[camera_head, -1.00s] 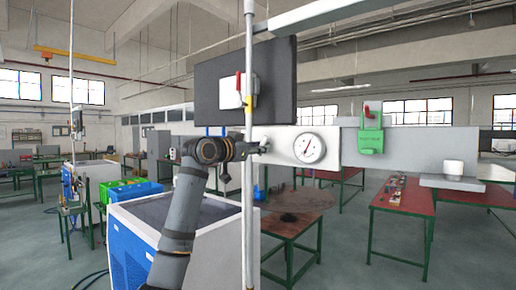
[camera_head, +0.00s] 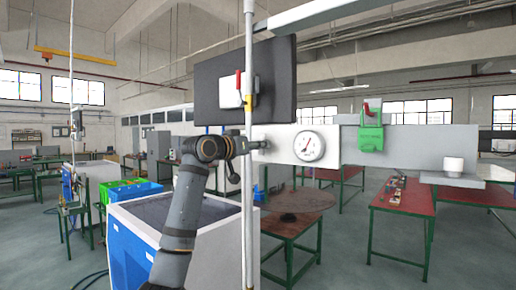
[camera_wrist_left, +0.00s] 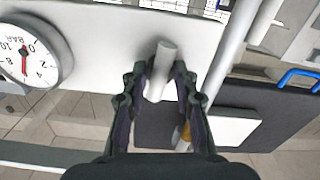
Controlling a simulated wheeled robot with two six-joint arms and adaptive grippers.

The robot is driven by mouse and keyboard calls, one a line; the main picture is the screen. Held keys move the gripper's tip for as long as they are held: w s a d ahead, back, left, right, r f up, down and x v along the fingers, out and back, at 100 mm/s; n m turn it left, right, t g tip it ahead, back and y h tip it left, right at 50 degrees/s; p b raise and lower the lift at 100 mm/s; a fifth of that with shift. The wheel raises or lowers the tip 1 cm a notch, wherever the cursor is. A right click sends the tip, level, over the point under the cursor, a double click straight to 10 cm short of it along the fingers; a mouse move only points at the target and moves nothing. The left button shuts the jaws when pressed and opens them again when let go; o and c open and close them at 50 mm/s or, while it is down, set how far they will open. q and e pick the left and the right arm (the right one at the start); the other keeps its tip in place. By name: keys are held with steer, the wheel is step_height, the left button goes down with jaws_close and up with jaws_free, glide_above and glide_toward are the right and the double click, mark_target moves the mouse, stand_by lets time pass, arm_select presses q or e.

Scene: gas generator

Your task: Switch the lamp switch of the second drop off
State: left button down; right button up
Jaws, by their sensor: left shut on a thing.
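My left gripper (camera_head: 262,145) is at the left end of the white panel (camera_head: 330,137), beside the round gauge. In the left wrist view my left gripper (camera_wrist_left: 160,82) has its two dark fingers on either side of a pale grey cylindrical peg (camera_wrist_left: 164,58) and is shut on it. The peg stands out in front of the panel (camera_wrist_left: 105,35); I cannot tell for sure that it is the lamp switch. In the head view the fingertips are small and the peg is hard to make out. My right gripper is not in view.
A white vertical pole (camera_head: 249,90) passes close to my left gripper. A dark board (camera_head: 275,80) with a red-handled switch box hangs above. The gauge (camera_head: 309,146) and a green box with a red lever (camera_head: 371,135) sit to the right.

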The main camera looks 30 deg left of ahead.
arm_select(q)
steer(key=shift+n, duration=0.5)
steer(key=c, duration=1)
jaws_free()
steer(key=s, duration=1.2)
steer(key=shift+a, duration=0.4)
